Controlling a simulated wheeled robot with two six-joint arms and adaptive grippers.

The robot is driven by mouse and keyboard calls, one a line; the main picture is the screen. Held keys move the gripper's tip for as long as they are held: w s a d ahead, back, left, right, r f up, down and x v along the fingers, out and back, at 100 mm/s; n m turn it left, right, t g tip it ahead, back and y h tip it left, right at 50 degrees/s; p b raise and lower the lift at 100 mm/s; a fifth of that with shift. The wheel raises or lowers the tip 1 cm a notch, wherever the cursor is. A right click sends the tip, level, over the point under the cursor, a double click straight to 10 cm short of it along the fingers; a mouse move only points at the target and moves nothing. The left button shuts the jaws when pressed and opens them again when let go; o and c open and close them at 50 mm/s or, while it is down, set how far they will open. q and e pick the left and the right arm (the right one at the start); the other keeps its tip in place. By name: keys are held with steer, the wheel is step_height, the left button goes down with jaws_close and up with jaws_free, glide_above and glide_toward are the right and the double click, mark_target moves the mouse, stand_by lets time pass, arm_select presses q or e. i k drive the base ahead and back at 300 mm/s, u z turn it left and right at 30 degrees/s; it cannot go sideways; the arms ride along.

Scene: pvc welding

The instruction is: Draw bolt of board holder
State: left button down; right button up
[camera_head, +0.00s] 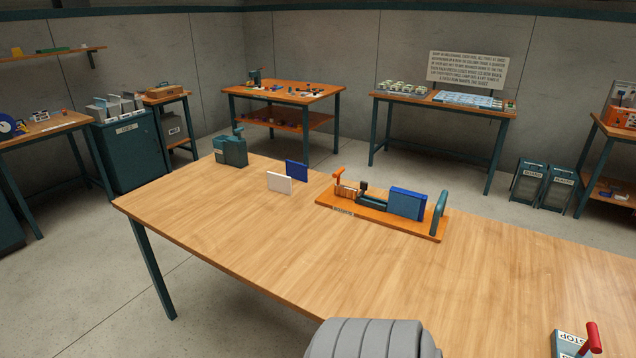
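The board holder (384,226) is an orange baseboard on the wooden table, right of the middle. A dark bar (371,201) runs from there toward a blue block (407,203). A green upright loop handle (439,212) stands at the right end. I cannot tell for certain which part is the bolt or how far it is drawn. Neither gripper is in view.
A white board (280,183) and a dark blue board (296,171) stand on the table (240,225) left of the holder. A green vise-like block (230,151) is at the far left corner. A red-levered STOP box (575,344) is at the near right.

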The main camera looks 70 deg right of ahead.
mark_target(364, 186)
steer(key=i, duration=1.3)
steer(key=z, duration=3.95)
